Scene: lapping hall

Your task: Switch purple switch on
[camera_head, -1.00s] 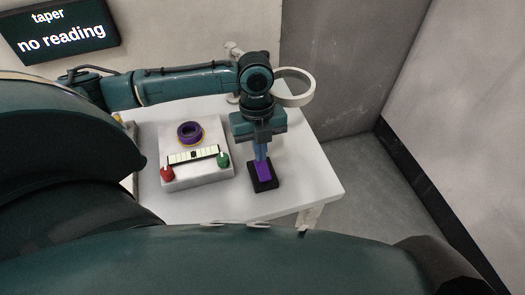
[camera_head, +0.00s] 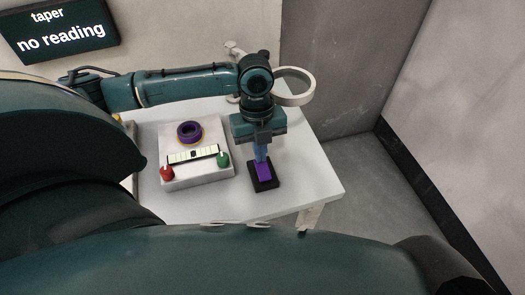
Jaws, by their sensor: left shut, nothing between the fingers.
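The purple switch (camera_head: 263,174) is a purple rocker on a dark base (camera_head: 265,186), lying on the white table to the right of the white box. My left gripper (camera_head: 261,158) points down over it from the back. Its fingers are shut and empty, with the tips at the far end of the purple rocker, touching it or just above it; I cannot tell which. The fingers and gripper body hide the switch's far end. The rocker's tilt is too small to read clearly. My right gripper is not in view.
A white box (camera_head: 201,179) on the table (camera_head: 305,184) carries a purple ring (camera_head: 190,131), a scale strip, a red knob (camera_head: 167,173) and a green knob (camera_head: 223,160). A pale ring on a stand (camera_head: 296,100) is behind my gripper. A dark display (camera_head: 60,31) reads "taper no reading".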

